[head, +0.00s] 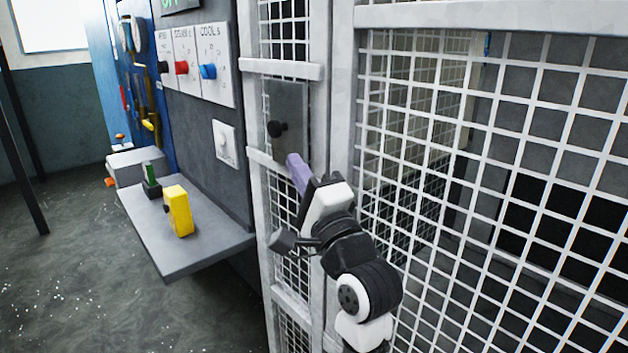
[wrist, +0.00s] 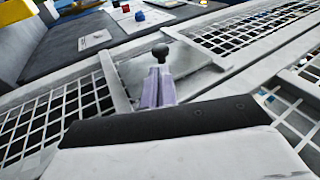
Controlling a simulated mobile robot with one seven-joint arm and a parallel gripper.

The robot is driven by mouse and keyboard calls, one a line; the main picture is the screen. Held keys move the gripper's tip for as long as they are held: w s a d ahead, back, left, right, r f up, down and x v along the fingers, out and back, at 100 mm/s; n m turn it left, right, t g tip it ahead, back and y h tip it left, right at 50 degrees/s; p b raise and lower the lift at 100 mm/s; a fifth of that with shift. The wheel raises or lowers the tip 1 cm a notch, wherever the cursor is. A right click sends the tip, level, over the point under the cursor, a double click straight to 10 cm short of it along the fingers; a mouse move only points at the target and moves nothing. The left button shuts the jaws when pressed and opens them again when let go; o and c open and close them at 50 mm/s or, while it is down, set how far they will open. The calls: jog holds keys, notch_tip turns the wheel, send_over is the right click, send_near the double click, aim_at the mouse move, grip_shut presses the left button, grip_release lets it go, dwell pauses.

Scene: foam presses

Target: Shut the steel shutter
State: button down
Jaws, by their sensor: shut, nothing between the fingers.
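The steel shutter (head: 290,112) is a flat grey plate set between two horizontal white rails in the white mesh fence. A round black knob (head: 277,129) sticks out near its left side. Mesh shows above and below the rails. In the wrist view the plate (wrist: 190,62) lies just past my fingers, with the knob (wrist: 160,50) straight beyond their tips. My gripper (head: 293,160) has purple fingers, pressed together and empty, just below and right of the knob. The fingers also show in the wrist view (wrist: 158,72). I cannot tell whether they touch the knob or plate.
Left of the fence, a grey panel carries a red knob (head: 182,67) and a blue knob (head: 208,71). A grey shelf (head: 200,255) below holds a yellow block (head: 178,211) and a green item (head: 150,176). White mesh (head: 480,130) fills the right side.

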aim_at(278, 135)
jog(key=p+x, duration=0.1)
jog(key=x, duration=0.4)
jog(key=shift+w+r+p, duration=0.15)
jog(key=shift+p, duration=0.25)
jog(key=w+a+p, duration=0.1)
jog(key=w+a, duration=0.4)
jog(key=w, duration=0.2)
jog(key=shift+w+a+r, duration=0.15)
jog(key=shift+a, duration=0.05)
